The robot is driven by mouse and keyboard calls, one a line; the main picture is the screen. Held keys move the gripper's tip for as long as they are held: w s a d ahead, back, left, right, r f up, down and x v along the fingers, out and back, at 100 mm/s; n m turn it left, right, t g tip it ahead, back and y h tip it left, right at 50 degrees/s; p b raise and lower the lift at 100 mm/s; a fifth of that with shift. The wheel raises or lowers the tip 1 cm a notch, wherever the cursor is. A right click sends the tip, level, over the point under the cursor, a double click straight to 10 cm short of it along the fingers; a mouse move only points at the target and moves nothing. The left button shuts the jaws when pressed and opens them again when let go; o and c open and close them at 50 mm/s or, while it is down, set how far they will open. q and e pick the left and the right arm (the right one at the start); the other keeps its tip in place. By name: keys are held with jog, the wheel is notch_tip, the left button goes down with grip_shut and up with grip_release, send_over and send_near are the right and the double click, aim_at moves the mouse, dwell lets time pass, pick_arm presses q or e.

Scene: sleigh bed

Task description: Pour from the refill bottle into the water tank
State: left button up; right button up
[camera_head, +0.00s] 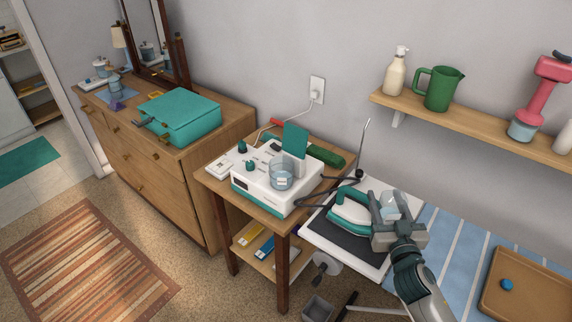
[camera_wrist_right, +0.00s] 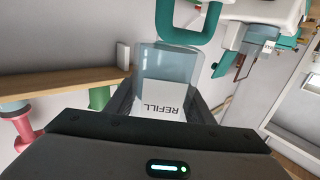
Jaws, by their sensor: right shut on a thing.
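The refill bottle (camera_head: 389,203) is clear, pale blue, and held above the ironing board. Its REFILL label shows in the right wrist view (camera_wrist_right: 168,98), upside down in that picture. My right gripper (camera_head: 394,222) is shut on it and partly hides it in the head view. The water tank (camera_head: 281,175) is a clear labelled cup at the front of a white and teal steam station, with a teal lid raised behind it. The bottle is to the right of the tank and apart from it. My left gripper is out of view.
A teal and white iron (camera_head: 350,217) stands on the board between the bottle and the station. A dark hose (camera_head: 318,202) and a thin upright rod (camera_head: 363,146) are near. A wall shelf (camera_head: 480,122) with a green jug (camera_head: 439,89) is behind the arm.

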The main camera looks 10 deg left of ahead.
jog(key=w+a+n+g+y, duration=0.2)
jog(key=w+a+n+y, duration=0.1)
jog(key=a, duration=1)
jog(key=w+a+f+n+g+y, duration=0.1)
jog(key=w+a+n+g+y, duration=0.2)
jog(key=a, duration=0.9)
jog(key=w+a+f+n+g+y, duration=0.1)
jog(key=w+a+n+g+y, duration=0.2)
jog(key=a, duration=1)
jog(key=shift+w+a+f+n+y, duration=0.25)
jog(key=shift+w+n+y, duration=0.35)
jog(key=shift+y, duration=1.2)
jog(key=shift+w+a+g, duration=0.1)
jog(key=shift+g, duration=0.2)
jog(key=shift+r, duration=0.25)
jog(key=shift+w+d+r+m, duration=0.2)
jog(key=shift+r+m, duration=0.25)
jog(key=shift+m, duration=1.2)
jog(key=shift+w+d+r+m, duration=0.15)
jog(key=shift+r+m, duration=0.3)
jog(key=shift+m, duration=1.25)
jog(key=shift+w+d+r+m, duration=0.1)
jog(key=shift+w+r+m, duration=0.25)
jog(key=shift+m, duration=1.3)
jog(key=shift+s+a+m, duration=0.15)
jog(key=shift+s+m, duration=0.1)
jog(key=shift+m, duration=0.25)
